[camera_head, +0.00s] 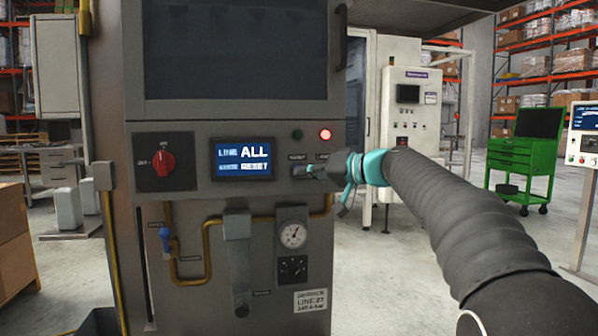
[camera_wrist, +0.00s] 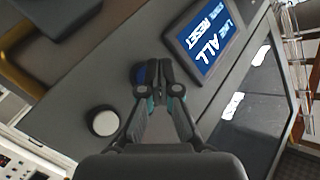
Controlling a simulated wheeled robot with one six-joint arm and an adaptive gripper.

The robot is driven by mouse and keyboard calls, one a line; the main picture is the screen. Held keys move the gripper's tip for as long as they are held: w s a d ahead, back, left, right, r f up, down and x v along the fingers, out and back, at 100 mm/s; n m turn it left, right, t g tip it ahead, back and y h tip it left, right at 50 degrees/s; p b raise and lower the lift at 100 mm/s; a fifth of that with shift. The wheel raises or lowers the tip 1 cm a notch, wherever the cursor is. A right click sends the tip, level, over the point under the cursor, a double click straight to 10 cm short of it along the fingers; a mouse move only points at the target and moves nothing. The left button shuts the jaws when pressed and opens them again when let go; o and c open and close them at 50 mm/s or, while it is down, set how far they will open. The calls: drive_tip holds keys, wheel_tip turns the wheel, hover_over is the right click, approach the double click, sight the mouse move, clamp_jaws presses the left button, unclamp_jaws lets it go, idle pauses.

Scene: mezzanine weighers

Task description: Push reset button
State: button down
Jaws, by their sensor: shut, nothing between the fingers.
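A grey machine panel carries a small blue screen (camera_head: 242,159) with the words "LINE", "ALL" and "RESET"; the screen also shows in the wrist view (camera_wrist: 207,38). My gripper (camera_head: 303,172) is shut and empty, its tips at the panel just right of the screen. A white button with a black collar (camera_wrist: 103,122) sits apart, to the lower left in that view.
Above my gripper are a lit red lamp (camera_head: 325,134) and a dark green lamp (camera_head: 297,134). A red rotary switch (camera_head: 164,162) is left of the screen. A pressure gauge (camera_head: 293,235) and yellow pipe (camera_head: 190,279) lie below. A green tool cart (camera_head: 522,157) stands at right.

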drive_tip(key=shift+w, duration=0.15)
drive_tip(key=shift+w+a, duration=0.1)
drive_tip(key=shift+w, duration=0.15)
drive_tip(key=shift+w+a, duration=0.15)
drive_tip(key=shift+w, duration=0.25)
idle(0.9)
drive_tip(key=shift+s+b, duration=0.2)
drive_tip(key=shift+b, duration=0.1)
drive_tip(key=shift+s+d+b, duration=0.25)
drive_tip(key=shift+s+b, duration=0.3)
drive_tip(key=shift+s, duration=0.1)
drive_tip(key=shift+s+d+b, duration=0.25)
drive_tip(key=shift+s+b, duration=0.4)
drive_tip(key=shift+s, duration=0.15)
drive_tip(key=shift+s+d+b, duration=0.2)
drive_tip(key=shift+s+b, duration=0.45)
drive_tip(key=shift+s, duration=0.15)
drive_tip(key=shift+s+d+b, duration=0.25)
drive_tip(key=shift+s+b, duration=0.4)
drive_tip(key=shift+s, duration=0.15)
